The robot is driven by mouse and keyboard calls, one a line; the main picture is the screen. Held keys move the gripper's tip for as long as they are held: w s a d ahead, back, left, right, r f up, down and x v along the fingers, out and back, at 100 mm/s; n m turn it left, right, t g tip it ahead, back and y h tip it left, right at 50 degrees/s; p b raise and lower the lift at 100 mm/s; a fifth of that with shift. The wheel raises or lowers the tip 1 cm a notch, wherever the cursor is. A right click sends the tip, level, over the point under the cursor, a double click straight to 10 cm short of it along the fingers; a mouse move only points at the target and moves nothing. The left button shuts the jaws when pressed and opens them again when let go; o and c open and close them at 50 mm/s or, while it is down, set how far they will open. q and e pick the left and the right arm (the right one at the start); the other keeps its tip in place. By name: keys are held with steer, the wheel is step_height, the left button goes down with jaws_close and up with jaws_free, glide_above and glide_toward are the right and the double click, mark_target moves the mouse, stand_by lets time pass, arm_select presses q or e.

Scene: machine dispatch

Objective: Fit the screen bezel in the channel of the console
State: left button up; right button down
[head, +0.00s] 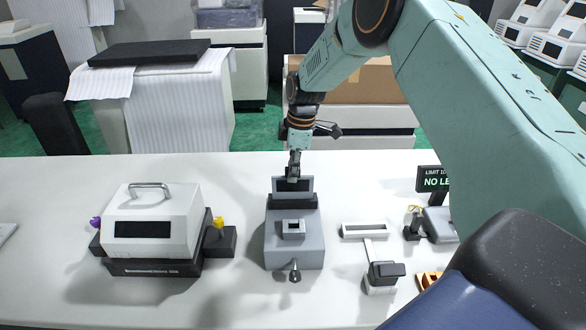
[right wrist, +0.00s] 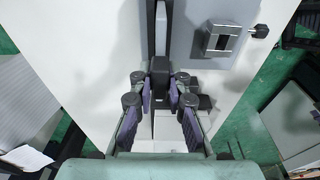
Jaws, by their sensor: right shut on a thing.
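The console (head: 280,252) is a grey box near the middle of the table, with a raised small frame on top and a knobbed lever at its front. A dark raised bar (head: 308,203) runs across its back, where the channel appears to be. The screen bezel (head: 293,185), a grey frame around a dark panel, stands upright at this bar. I cannot tell whether its lower edge is inside the channel. My right gripper (head: 293,168) is shut on the bezel's top from above. In the right wrist view my right gripper's fingers (right wrist: 160,98) close on a dark block; the console (right wrist: 238,20) lies beyond.
A white machine with a handle (head: 152,222) stands left of the console. A small stand (head: 382,278) and a white slotted plate (head: 365,230) are to the right. A dark sign (head: 432,179) stands further right. The white table is clear between the machine and the console.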

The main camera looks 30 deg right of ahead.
steer(key=shift+f, duration=0.2)
steer(key=shift+w+f, duration=0.15)
steer(key=shift+f, duration=0.2)
steer(key=shift+b, duration=0.3)
steer(key=shift+f, duration=0.25)
steer(key=shift+f, duration=0.25)
steer(key=c, duration=1.2)
jaws_free()
steer(key=shift+r, duration=0.1)
